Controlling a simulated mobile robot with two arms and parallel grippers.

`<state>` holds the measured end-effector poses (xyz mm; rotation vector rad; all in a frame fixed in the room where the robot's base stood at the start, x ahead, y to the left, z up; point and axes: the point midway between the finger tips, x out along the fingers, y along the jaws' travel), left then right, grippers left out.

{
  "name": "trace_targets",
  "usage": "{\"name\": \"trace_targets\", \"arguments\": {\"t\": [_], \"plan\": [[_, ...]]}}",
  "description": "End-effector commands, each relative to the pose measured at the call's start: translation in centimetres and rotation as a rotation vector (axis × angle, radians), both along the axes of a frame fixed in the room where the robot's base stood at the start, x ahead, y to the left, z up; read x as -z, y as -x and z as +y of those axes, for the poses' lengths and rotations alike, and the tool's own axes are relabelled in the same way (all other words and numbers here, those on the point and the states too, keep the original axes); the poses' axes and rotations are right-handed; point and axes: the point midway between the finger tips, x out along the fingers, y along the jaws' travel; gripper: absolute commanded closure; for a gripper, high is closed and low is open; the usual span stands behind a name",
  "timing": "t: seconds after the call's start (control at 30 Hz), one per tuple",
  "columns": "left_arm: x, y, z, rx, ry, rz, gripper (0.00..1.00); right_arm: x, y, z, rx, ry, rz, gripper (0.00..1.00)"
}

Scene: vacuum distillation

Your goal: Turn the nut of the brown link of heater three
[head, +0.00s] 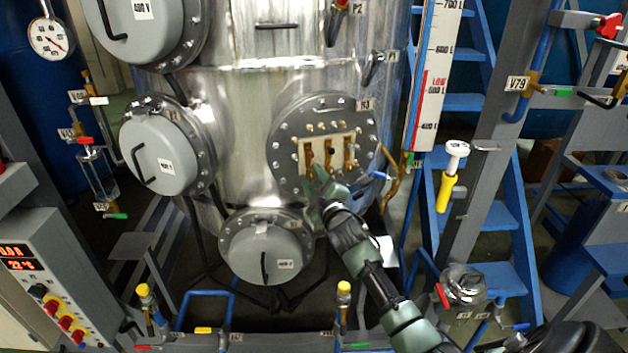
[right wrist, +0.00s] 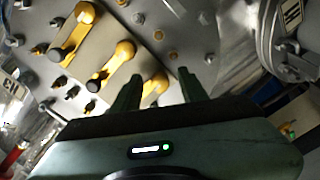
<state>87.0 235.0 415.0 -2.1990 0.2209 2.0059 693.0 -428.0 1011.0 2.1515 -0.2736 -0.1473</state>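In the right wrist view the brass links lie in a slanted row: an upper link (right wrist: 78,30), a middle link (right wrist: 118,65) and a lower link (right wrist: 155,89). I cannot tell which is called the brown one. My right gripper (head: 318,178) is at the plate's lower edge. In the right wrist view its fingers (right wrist: 160,78) are apart, with the lower link close by the left finger. My left gripper is out of view.
A grey heater cover (head: 265,250) sits just below, and another (head: 160,150) to the left, both with black handles. A blue-handled valve (head: 381,175) and brown pipe are right of the flange. Blue stairs (head: 490,215) stand at the right.

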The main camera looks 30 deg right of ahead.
Motion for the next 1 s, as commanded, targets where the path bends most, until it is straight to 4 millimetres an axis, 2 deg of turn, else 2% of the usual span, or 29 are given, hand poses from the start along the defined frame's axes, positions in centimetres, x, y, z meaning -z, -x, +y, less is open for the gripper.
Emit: {"name": "trace_targets", "arguments": {"t": [0.37,0.8,1.0], "plan": [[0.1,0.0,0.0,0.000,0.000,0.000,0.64,0.1,0.6,0.1,-0.001,0.001,0.001,0.57],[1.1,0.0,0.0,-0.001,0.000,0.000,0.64,0.2,6.7,1.7,-0.001,0.000,0.001,0.57],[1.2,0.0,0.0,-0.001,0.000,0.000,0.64,0.0,7.6,1.9,0.001,0.000,0.001,0.57]]}}
